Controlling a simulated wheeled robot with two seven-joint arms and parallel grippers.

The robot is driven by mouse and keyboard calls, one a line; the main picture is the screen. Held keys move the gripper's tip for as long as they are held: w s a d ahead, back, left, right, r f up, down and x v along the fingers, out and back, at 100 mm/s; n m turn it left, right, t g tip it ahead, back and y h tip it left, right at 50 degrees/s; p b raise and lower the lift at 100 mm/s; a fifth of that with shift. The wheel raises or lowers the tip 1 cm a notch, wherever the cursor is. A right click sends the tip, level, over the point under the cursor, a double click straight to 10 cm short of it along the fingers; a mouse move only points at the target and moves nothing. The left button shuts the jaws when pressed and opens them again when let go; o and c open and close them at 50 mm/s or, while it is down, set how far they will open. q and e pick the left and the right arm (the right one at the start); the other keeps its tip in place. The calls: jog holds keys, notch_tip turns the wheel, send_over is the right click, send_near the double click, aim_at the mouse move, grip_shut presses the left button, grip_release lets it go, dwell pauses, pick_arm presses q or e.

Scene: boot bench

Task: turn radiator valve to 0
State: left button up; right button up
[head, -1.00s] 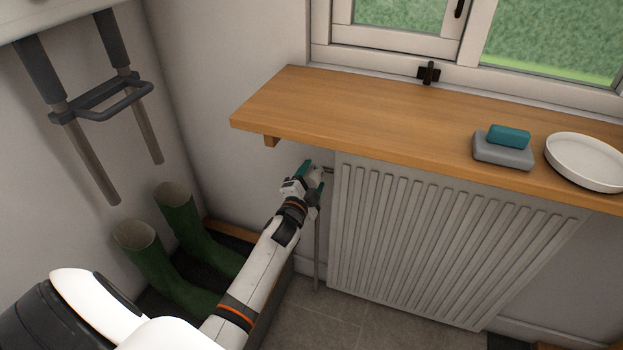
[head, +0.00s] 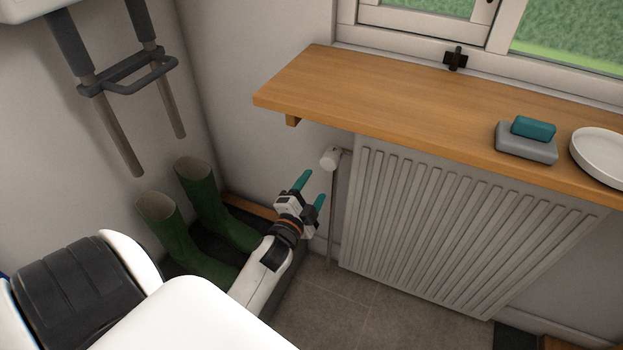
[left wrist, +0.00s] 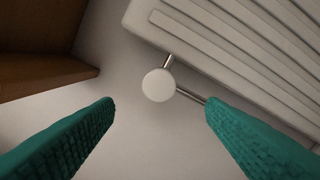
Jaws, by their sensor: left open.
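The white radiator valve knob (head: 329,158) sits on a pipe at the upper left corner of the radiator (head: 440,215), under the wooden shelf. In the left wrist view the round face of the valve knob (left wrist: 158,85) shows ahead of the fingers, roughly midway between them; no number can be read on it. My left gripper (head: 311,188), with teal fingertips, is open and empty, apart from the knob, below and left of it in the head view. The teal fingers (left wrist: 160,112) are wide apart in the left wrist view. My right gripper is not seen.
The wooden shelf (head: 400,95) overhangs the radiator and holds a teal soap block (head: 533,127) on a grey block and a white dish (head: 603,152). Green boots (head: 205,200) stand on the left. A dark metal rack (head: 130,78) hangs on the left wall.

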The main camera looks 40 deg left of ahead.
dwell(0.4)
